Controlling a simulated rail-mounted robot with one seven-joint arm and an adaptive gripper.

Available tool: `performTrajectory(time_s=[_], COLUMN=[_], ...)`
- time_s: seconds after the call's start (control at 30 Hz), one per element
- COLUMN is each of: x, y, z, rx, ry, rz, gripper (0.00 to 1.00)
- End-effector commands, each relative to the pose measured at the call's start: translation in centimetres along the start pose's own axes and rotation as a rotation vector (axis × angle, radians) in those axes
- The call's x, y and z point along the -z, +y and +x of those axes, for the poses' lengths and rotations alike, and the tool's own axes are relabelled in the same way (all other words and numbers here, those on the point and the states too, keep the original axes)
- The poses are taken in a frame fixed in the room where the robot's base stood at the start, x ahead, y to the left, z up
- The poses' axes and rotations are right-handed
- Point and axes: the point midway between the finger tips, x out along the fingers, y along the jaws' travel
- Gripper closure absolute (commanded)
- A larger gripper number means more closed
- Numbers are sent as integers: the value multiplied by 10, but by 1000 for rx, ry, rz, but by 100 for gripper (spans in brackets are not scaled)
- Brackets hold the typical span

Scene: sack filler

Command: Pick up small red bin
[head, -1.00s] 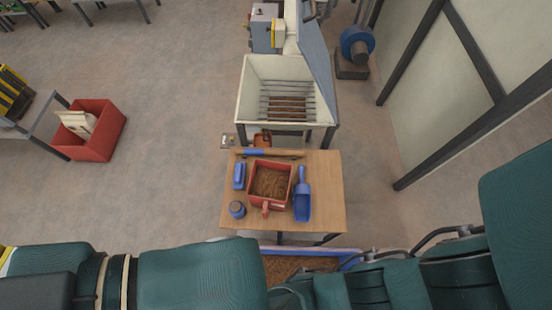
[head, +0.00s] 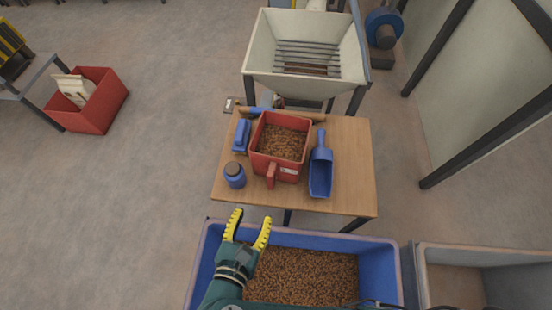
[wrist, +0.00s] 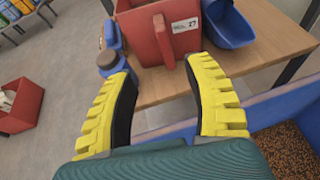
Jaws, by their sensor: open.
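The small red bin (head: 259,164) stands upright on the wooden table in the head view, filled with brown pellets. Its red handle (head: 271,175) sticks out from the front wall, toward my gripper. The bin also shows at the top of the wrist view (wrist: 146,46), with a white label marked 27 beside the handle (wrist: 163,40). My gripper (head: 249,226) has yellow fingers spread apart and empty. It is in front of the table's near edge, short of the bin and a little left of its handle. In the wrist view the handle lies beyond the gap between the fingertips (wrist: 165,72).
On the table (head: 345,190) a blue scoop (head: 320,172) lies right of the bin; a blue jar (head: 234,176) and a blue brush-like tool (head: 241,136) are left. A blue pellet crate (head: 380,268) sits below my gripper. A white hopper (head: 300,86) stands behind the table.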

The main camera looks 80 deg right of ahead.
Motion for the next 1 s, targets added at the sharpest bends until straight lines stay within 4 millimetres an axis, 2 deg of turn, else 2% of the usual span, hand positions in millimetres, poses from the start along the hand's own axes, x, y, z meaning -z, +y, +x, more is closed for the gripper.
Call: performTrajectory(time_s=[0.13,0.43,0.67,0.87,1.0], x=[4,3,2,-1,-2], y=[-5,-5,-4,-5,-4], z=[24,94,120,155,163], rx=[19,16,13,13,9], ry=[14,12,11,10,11], rz=[2,3,3,3,1], gripper=[48,48,48,48,48])
